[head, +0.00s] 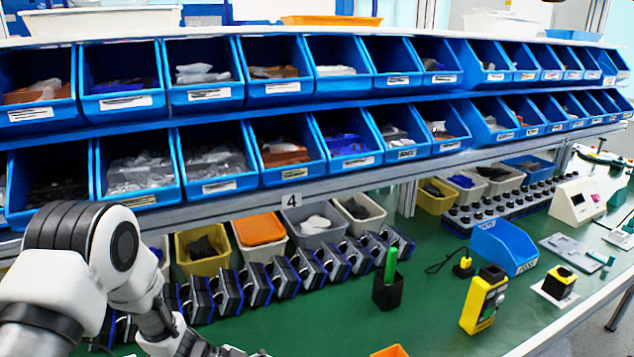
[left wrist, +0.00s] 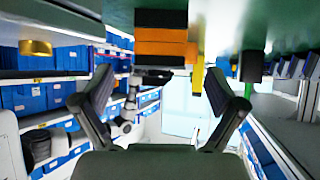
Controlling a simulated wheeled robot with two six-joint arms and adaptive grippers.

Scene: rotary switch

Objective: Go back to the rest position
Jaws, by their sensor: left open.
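My left arm (head: 75,265) comes in from the left in the head view and reaches down over the near left side of the green table (head: 420,285). Its gripper is mostly below the bottom edge there. In the left wrist view, which looks upside down, my left gripper (left wrist: 160,98) has its two dark fingers spread wide with nothing between them. An orange and black block (left wrist: 163,48) shows ahead of the fingers, along with a yellow part (left wrist: 198,75). I cannot tell how far off they are.
A yellow box with a dark top (head: 483,300), a yellow-and-black switch (head: 558,283), a blue bin (head: 504,246) and a black holder with a green item (head: 387,291) stand on the table. An orange edge (head: 390,351) shows at the bottom. Blue bin racks (head: 215,85) line the back.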

